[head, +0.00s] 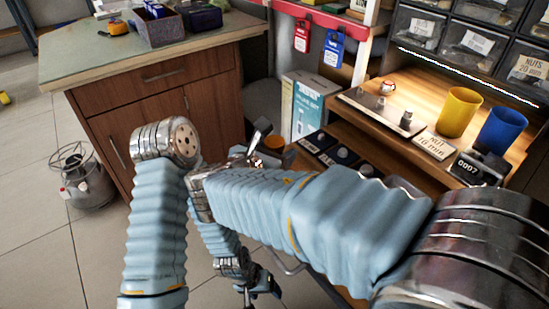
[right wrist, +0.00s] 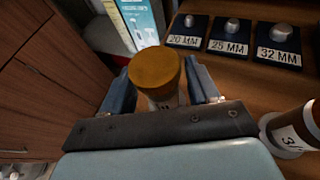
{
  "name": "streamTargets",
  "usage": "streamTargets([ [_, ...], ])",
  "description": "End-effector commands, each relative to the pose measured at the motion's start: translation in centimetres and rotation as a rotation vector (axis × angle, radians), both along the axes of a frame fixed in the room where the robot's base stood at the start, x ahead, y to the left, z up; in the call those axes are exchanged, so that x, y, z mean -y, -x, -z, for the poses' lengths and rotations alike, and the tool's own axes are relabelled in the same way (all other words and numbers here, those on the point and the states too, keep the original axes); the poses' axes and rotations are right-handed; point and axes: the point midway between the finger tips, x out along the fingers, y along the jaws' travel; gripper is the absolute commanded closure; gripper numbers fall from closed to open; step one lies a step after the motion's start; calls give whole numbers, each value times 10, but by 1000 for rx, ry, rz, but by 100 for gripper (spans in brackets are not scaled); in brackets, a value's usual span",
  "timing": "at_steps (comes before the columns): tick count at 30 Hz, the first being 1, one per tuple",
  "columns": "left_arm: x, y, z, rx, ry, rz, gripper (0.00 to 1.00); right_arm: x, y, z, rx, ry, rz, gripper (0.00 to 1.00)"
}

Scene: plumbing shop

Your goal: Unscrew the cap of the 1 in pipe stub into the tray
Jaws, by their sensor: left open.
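The pipe stub with an orange-brown cap (right wrist: 155,68) stands upright in the right wrist view; its pale labelled body (right wrist: 163,99) is mostly hidden and the size is unreadable. My right gripper (right wrist: 160,85) has one finger on each side of the stub, with narrow gaps seeming to show, so it looks open around it. In the head view the orange cap (head: 272,143) shows beside my right gripper (head: 257,137), partly hidden by my arm. My left gripper (head: 262,286) hangs low, open and empty. I cannot identify the tray in either view.
A second capped stub (right wrist: 295,128) stands close to the right. Plates marked 20, 25 and 32 mm (right wrist: 232,35) lie behind. The bench shelf holds a yellow cup (head: 458,112) and a blue cup (head: 502,132). A wooden cabinet (head: 150,110) stands left.

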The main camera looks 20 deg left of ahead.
Motion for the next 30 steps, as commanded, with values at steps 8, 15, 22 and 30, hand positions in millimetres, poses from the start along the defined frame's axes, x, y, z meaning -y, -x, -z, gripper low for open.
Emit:
streamTargets([
  [8,0,0,0,0,0,0,31,0,0,0,0,0,0,84],
  [15,0,0,0,0,0,0,31,0,0,-1,2,-2,0,100],
  [22,0,0,-1,0,0,0,31,0,0,-4,1,-2,0,100],
  [30,-1,0,-13,2,-2,-2,31,-1,11,-49,3,-6,-3,100],
])
